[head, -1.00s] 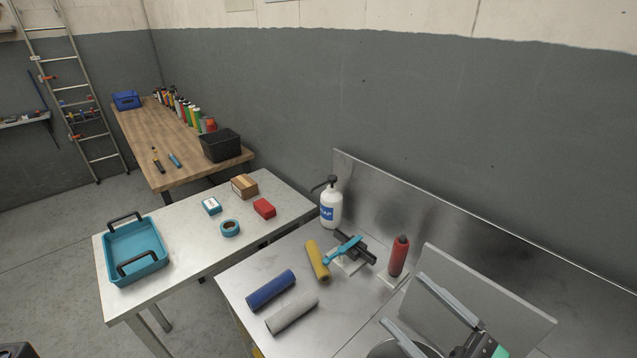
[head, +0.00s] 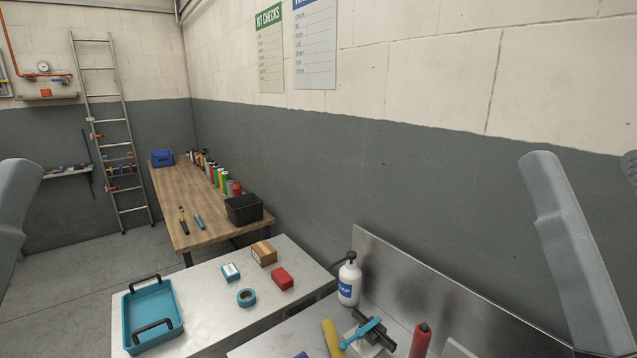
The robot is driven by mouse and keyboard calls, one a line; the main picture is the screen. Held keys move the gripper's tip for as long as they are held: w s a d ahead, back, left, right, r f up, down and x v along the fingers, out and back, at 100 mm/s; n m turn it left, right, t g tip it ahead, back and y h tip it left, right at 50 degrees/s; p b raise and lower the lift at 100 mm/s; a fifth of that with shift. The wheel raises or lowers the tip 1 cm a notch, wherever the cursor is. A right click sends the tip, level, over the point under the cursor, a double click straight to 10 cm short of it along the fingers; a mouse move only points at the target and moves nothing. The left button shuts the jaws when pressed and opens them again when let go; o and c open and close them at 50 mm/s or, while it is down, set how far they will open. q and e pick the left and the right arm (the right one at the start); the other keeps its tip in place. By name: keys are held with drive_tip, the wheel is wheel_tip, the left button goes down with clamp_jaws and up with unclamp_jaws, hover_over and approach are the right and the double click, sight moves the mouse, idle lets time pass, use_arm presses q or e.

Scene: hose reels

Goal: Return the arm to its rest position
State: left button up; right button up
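Pale grey links of my own arms show at the left edge and at the right side of the head view. Neither gripper is in view, so I cannot see their fingers or whether they hold anything. On the steel bench at the lower right stand a white pump bottle (head: 348,281) and a red cylinder (head: 420,341). A yellow roll (head: 332,339) lies beside a blue-handled tool (head: 362,333) on a dark clamp-like piece. A blue roll shows only at the bottom edge.
A metal table (head: 206,287) holds a teal tray (head: 127,321), a blue tape roll (head: 246,297), a small blue-white box (head: 231,272), a red block (head: 282,279) and a cardboard box (head: 264,253). Behind it, a wooden bench (head: 190,213) carries a black bin (head: 244,209) and several bottles. A ladder (head: 118,150) leans at the left.

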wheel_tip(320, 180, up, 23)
drive_tip(key=p, duration=1.9)
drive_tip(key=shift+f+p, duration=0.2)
drive_tip(key=shift+p, duration=0.1)
